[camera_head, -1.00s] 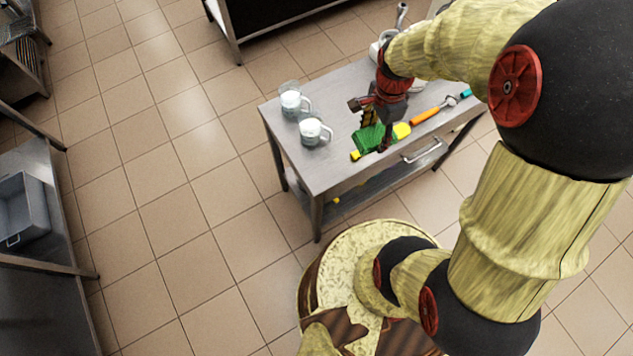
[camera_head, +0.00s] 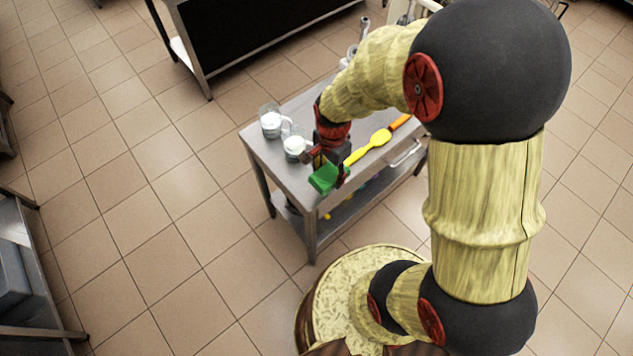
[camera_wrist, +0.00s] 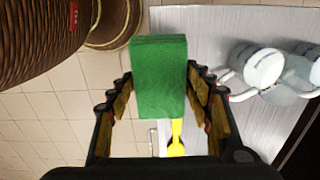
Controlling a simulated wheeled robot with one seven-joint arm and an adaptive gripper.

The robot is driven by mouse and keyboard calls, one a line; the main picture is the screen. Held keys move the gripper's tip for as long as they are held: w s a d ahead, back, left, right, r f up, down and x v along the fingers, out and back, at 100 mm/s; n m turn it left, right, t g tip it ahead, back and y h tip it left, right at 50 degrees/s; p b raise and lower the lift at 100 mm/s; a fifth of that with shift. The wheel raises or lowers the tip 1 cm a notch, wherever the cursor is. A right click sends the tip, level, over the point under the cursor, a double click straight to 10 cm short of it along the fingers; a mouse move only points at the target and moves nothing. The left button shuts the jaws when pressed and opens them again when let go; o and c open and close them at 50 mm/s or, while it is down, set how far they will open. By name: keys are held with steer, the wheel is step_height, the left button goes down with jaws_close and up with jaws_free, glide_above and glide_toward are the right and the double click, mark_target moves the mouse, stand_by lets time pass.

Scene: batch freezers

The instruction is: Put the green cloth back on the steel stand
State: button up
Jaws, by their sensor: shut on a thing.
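The green cloth (camera_head: 323,179) looks like a folded block. My gripper (camera_head: 329,162) is shut on it. In the wrist view, the cloth (camera_wrist: 158,75) sits between the two fingers of my gripper (camera_wrist: 160,88). The steel stand (camera_head: 291,176) is a small steel table with a lower shelf. The cloth is at the stand's front edge in the head view. In the wrist view, it overlaps both the steel top (camera_wrist: 205,25) and the floor beyond the edge. It appears held above the top, but the exact height is unclear.
Two clear jugs with white contents (camera_head: 270,124) (camera_head: 295,146) stand at the left of the top. A yellow spatula (camera_head: 371,145) and an orange-handled tool (camera_head: 400,122) lie to the right. The top's left front corner area is clear.

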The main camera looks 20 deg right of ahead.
steer(key=w+f, duration=0.1)
steer(key=w+a+f+b, duration=0.1)
steer(key=f, duration=0.1)
steer(key=w+a+f, duration=0.1)
steer(key=f, duration=0.1)
steer(key=shift+a+f, duration=0.15)
steer(key=shift+a, duration=0.1)
steer(key=shift+w+f+b, duration=0.15)
steer(key=shift+f+b, duration=0.45)
steer(key=shift+f, duration=0.95)
steer(key=shift+f, duration=0.1)
steer(key=o, duration=1.1)
steer(key=shift+o, duration=0.6)
step_height(320, 180, up, 12)
steer(key=p, duration=0.3)
step_height(320, 180, up, 25)
steer(key=n+t, duration=0.6)
steer(key=n, duration=0.8)
glide_above(317, 176)
steer(key=s+d, duration=0.1)
steer(key=s, duration=1)
steer(key=shift+s+f, duration=0.1)
steer(key=shift+s, duration=0.05)
